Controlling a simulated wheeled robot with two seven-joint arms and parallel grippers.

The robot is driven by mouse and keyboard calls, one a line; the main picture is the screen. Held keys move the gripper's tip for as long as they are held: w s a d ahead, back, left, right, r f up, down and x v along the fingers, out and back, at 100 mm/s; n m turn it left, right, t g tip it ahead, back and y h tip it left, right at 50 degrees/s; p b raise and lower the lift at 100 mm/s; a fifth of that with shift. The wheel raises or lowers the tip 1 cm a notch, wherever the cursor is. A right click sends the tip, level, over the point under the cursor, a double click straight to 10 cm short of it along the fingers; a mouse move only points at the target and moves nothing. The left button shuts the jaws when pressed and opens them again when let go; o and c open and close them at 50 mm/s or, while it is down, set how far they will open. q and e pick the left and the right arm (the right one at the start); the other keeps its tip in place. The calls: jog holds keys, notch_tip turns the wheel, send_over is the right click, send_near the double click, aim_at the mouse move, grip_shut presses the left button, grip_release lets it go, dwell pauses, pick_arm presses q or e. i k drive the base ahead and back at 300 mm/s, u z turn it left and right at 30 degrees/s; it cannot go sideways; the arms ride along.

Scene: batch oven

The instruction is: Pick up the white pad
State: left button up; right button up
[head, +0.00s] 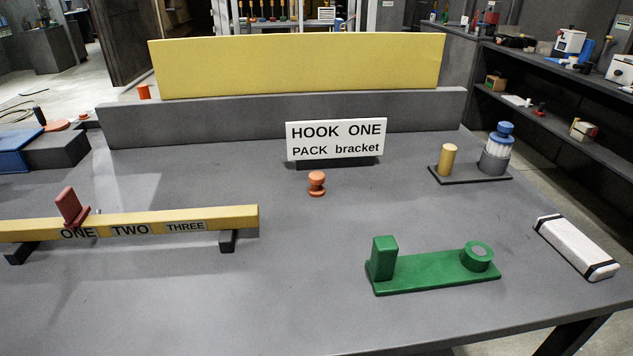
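The white pad (576,247) is a long white block with black bands at both ends. It lies flat near the right edge of the grey table, to the right of the green bracket. Nothing touches it. Neither of my grippers shows in the head view.
A green bracket (432,275) lies left of the pad. Behind stand a dark base (470,175) with a brass post and blue-topped cylinder, a sign (335,140) and an orange knob (317,183). A yellow rail (130,222) is at left. The front middle of the table (300,310) is clear.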

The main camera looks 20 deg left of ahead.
aim_at(595, 264)
jog(key=u, duration=1.6)
jog(key=k, duration=0.25)
jog(key=u, duration=0.45)
jog(key=i, duration=0.45)
jog(key=z, duration=0.95)
jog(key=k, duration=1.25)
jog(key=z, duration=0.9)
jog(key=i, duration=1.2)
jog(key=z, duration=0.7)
